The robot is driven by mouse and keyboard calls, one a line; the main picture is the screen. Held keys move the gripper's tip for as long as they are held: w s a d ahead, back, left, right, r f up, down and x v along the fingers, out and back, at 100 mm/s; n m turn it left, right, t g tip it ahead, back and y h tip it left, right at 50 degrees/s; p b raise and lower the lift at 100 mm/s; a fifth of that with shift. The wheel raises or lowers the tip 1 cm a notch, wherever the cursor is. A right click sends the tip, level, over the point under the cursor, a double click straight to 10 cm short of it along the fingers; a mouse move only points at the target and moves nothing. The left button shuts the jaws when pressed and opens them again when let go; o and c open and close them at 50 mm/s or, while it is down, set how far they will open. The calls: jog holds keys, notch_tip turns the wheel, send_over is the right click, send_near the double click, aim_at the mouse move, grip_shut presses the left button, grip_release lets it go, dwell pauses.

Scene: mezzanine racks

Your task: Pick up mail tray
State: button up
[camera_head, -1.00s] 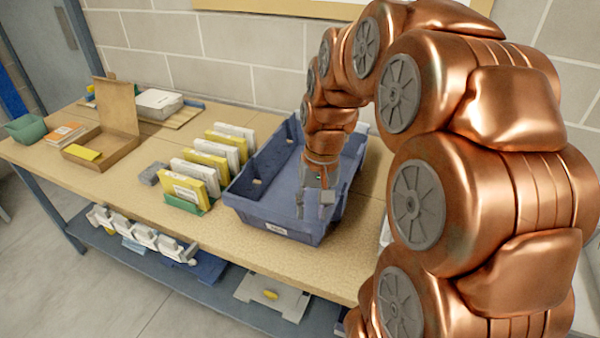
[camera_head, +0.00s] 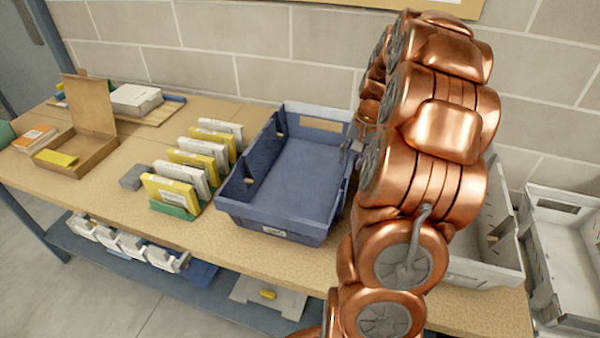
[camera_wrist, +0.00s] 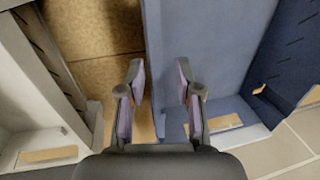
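The blue mail tray (camera_head: 270,213) is on the wooden table, empty and flat, with a small label on its front. My gripper (camera_head: 348,150) is at the tray's right side wall, partly hidden behind my arm. In the wrist view the gripper (camera_wrist: 160,74) is open, with one finger over the tabletop side and the other over the inside of the blue tray (camera_wrist: 205,40). The tray's side wall runs between the two fingers in the picture. I cannot tell how far down the fingers reach or whether they touch the wall.
A rack of yellow and white packets (camera_head: 190,172) stands close to the tray's left. Grey trays (camera_head: 482,262) are to its right, one also beside the gripper in the wrist view (camera_wrist: 30,75). An open cardboard box (camera_head: 88,150) is farther left. A brick wall (camera_head: 230,45) is behind.

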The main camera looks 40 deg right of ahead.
jog(key=shift+w+a+f+p, duration=0.15)
jog(key=shift+f+p, duration=0.2)
jog(key=shift+f, duration=0.7)
jog(key=shift+w+a+f+p, duration=0.15)
jog(key=shift+f+p, duration=0.25)
jog(key=shift+f, duration=0.65)
jog(key=shift+w+a+f+p, duration=0.15)
jog(key=shift+f+p, duration=0.2)
jog(key=shift+f, duration=0.7)
jog(key=shift+c, duration=0.2)
grip_shut()
